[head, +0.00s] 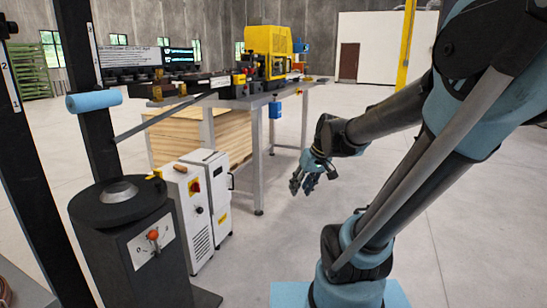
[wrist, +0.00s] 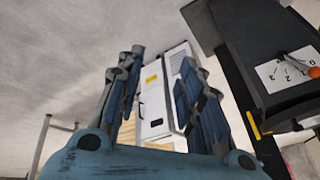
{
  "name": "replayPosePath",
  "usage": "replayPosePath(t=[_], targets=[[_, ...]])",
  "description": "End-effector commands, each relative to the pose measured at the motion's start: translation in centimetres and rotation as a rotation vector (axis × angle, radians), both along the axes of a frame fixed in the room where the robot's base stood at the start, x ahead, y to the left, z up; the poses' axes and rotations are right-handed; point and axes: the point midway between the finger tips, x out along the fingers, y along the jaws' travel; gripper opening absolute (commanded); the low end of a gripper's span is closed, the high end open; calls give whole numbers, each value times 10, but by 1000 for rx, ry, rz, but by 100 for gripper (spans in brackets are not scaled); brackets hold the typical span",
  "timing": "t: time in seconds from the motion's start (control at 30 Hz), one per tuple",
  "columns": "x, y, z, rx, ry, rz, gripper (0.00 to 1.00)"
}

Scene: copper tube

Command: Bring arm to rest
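My gripper (head: 310,183) hangs in free air in the middle of the head view, at the end of my bent arm. It points down and holds nothing that I can see. In the wrist view its two fingers (wrist: 158,100) stand wide apart with an empty gap between them. Through that gap the white cabinets show at a distance. The gripper touches nothing.
White cabinets (head: 206,200) and a dark pedestal machine (head: 130,250) with an orange knob stand at the left. A workbench (head: 262,100) carries a yellow machine (head: 268,50). The floor (head: 290,240) around and below my gripper is clear.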

Motion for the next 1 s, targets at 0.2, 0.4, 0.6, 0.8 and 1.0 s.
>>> replayPosePath(t=[0.2,0.4,0.6,0.8,1.0], targets=[[-52,-35,-20,-78,57,-112,34],[-95,-65,-41,-151,104,-220,34],[-126,-86,-58,-206,137,-304,34],[-136,-94,-64,-227,148,-338,34],[-136,-94,-64,-227,148,-338,34]])
